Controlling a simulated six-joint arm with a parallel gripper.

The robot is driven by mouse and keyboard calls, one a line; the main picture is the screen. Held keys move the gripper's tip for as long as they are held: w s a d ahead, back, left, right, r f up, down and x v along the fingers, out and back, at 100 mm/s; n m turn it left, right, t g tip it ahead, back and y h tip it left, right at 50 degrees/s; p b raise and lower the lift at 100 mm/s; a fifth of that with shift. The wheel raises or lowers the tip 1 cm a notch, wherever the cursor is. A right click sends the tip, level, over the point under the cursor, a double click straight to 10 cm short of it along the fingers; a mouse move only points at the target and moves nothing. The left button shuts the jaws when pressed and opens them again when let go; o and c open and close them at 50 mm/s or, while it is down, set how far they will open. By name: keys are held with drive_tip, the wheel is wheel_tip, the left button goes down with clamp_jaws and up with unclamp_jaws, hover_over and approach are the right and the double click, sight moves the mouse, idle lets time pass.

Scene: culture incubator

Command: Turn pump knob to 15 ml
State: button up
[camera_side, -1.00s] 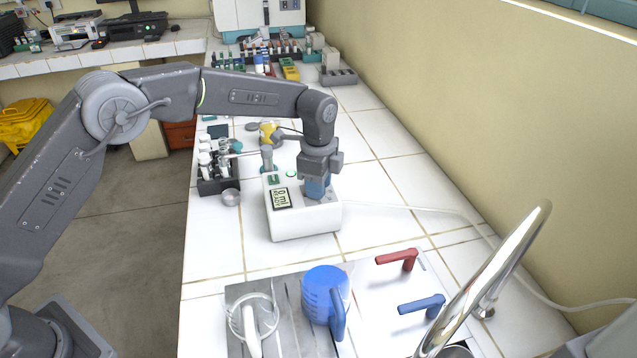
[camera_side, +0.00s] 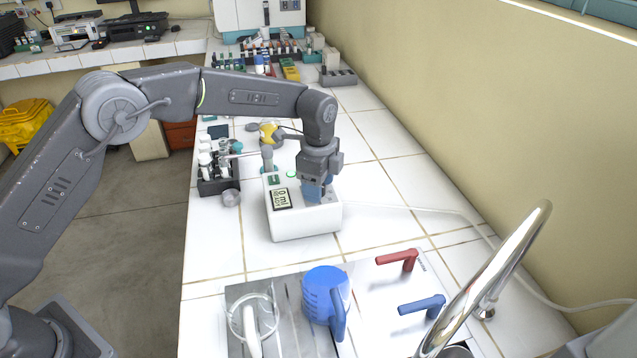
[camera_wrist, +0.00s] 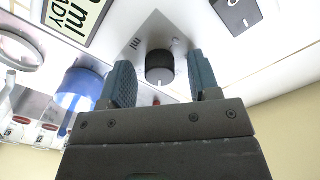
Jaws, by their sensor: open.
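The white pump (camera_side: 300,218) stands on the tiled bench below my gripper. Its small display (camera_side: 281,199) seems to read 0 ml with a second line under it; part of the display also shows in the wrist view (camera_wrist: 78,15). The black round knob (camera_wrist: 159,67) sits on the pump's top face, near an "ml" mark. In the side view the knob is hidden behind my gripper (camera_side: 316,196). In the wrist view my gripper (camera_wrist: 160,82) is open, its two blue pads apart on either side of the knob. I cannot tell whether they touch it.
A tube rack (camera_side: 217,180) stands left of the pump. A blue jug (camera_side: 325,295), a red tap handle (camera_side: 399,260) and a blue tap handle (camera_side: 422,306) are in front. A black switch (camera_wrist: 236,12) is near the knob. Bench right of the pump is mostly clear, crossed by a white tube.

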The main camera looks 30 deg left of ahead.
wheel_tip(320, 180, up, 14)
idle(0.6)
drive_tip(key=shift+f, duration=0.1)
drive_tip(key=s+a+r+n+t, duration=0.1)
drive_tip(key=s+a+r+n, duration=0.35)
drive_tip(key=s, duration=0.25)
drive_tip(key=s+a+r+n+t, duration=0.25)
drive_tip(key=s+a+r, duration=0.2)
drive_tip(key=s, duration=0.25)
drive_tip(key=s+a+f+n+t, duration=0.1)
drive_tip(key=s+a+f+n, duration=0.1)
drive_tip(key=s, duration=0.8)
drive_tip(key=s+a+f+n+t, duration=0.1)
drive_tip(key=s+a+f+n, duration=0.1)
drive_tip(key=s+f+n, duration=0.3)
drive_tip(key=s+n, duration=0.2)
drive_tip(key=s, duration=0.2)
drive_tip(key=shift+s+a, duration=0.2)
drive_tip(key=shift+s, duration=0.2)
